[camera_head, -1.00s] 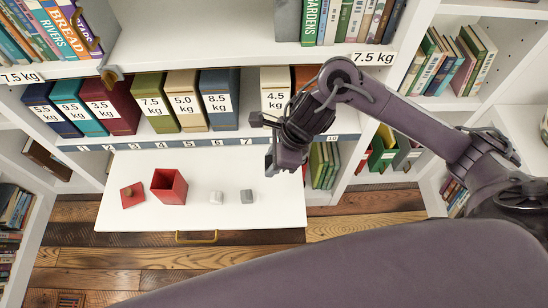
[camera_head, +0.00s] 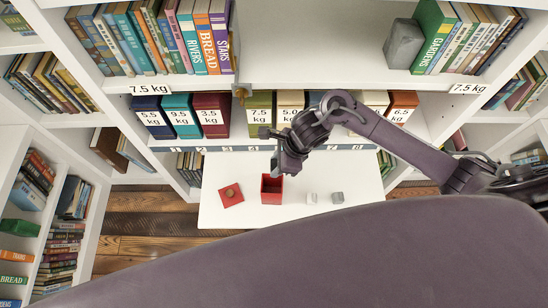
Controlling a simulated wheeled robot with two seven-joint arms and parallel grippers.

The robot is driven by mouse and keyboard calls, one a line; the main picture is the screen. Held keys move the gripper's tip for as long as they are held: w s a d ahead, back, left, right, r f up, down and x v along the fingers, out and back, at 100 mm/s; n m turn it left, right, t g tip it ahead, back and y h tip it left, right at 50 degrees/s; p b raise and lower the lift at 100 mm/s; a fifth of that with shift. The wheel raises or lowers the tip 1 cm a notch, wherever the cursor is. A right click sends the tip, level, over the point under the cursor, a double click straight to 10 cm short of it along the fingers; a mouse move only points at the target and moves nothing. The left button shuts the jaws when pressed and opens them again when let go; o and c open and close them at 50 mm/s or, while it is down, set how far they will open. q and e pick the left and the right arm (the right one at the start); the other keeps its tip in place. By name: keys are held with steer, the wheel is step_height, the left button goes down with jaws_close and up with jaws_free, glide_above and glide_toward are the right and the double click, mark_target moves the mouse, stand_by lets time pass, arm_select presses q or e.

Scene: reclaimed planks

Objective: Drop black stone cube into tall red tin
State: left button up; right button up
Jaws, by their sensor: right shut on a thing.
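The tall red tin (camera_head: 271,197) stands upright and open on the white pull-out board, dark inside. My right gripper (camera_head: 269,151) is above and just behind the tin's mouth in the picture, apart from it. It is shut on the black stone cube, which is hard to make out against the dark fingers. No black cube shows on the board. My left gripper is not in view.
A red lid with a knob (camera_head: 231,195) lies left of the tin. A pale cube (camera_head: 312,198) and a grey cube (camera_head: 337,198) sit right of it. Weight-labelled binders (camera_head: 211,115) line the shelf behind. The white board (camera_head: 222,218) is otherwise bare.

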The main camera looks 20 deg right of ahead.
steer(key=f, duration=0.1)
steer(key=f+b, duration=0.1)
steer(key=f, duration=0.1)
steer(key=f+b, duration=0.1)
steer(key=shift+s+d+f, duration=0.1)
steer(key=shift+d+f, duration=0.05)
steer(key=shift+d, duration=0.1)
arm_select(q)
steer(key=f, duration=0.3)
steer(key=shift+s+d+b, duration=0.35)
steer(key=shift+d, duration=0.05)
arm_select(e)
steer(key=shift+f, duration=0.6)
steer(key=o, duration=1)
steer(key=shift+a, duration=0.1)
steer(key=shift+c, duration=0.2)
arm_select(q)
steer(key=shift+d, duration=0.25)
arm_select(e)
steer(key=shift+o, duration=0.7)
